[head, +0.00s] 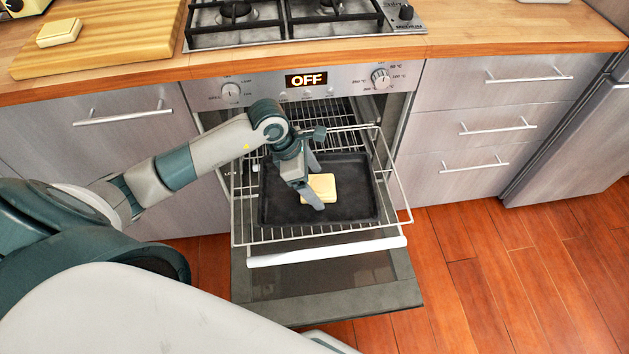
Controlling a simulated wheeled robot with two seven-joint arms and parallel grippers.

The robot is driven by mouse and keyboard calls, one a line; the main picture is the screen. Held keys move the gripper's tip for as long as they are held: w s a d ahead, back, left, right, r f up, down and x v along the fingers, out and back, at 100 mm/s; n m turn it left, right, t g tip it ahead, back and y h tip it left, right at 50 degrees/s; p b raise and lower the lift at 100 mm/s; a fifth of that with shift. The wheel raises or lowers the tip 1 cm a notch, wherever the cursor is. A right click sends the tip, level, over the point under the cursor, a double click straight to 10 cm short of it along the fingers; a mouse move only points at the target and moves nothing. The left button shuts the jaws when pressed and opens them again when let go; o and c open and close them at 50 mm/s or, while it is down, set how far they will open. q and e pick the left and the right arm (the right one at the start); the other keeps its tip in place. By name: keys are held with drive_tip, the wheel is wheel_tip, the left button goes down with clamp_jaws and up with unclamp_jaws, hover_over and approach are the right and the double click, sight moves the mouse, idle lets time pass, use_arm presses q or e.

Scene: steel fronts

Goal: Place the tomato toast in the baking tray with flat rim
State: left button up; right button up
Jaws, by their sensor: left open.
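A pale yellow slice of toast (324,184) lies flat in the black baking tray (352,208), near its middle. I cannot make out any tomato on it. The tray sits on the wire oven rack, which is pulled out above the lowered oven door. My left gripper (318,187) is open at the left side of this slice, pointing down into the tray with its fingers apart. Its fingers hide part of the slice's left edge, and I cannot tell whether they touch it. My right gripper is out of view.
A similar pale slice (59,32) lies on the wooden cutting board (110,45) at the upper left. The oven door (325,277) hangs open below the rack (240,207). The gas hob (300,22) is above. Red wooden floor is clear at the right.

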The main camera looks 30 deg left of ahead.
use_arm(q)
drive_tip(key=shift+r, duration=0.15)
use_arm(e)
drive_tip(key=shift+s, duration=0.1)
use_arm(q)
drive_tip(key=shift+a+r, duration=0.15)
drive_tip(key=shift+r, duration=0.2)
drive_tip(key=v, duration=1.1)
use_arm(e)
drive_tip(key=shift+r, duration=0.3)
use_arm(q)
drive_tip(key=shift+s, duration=0.15)
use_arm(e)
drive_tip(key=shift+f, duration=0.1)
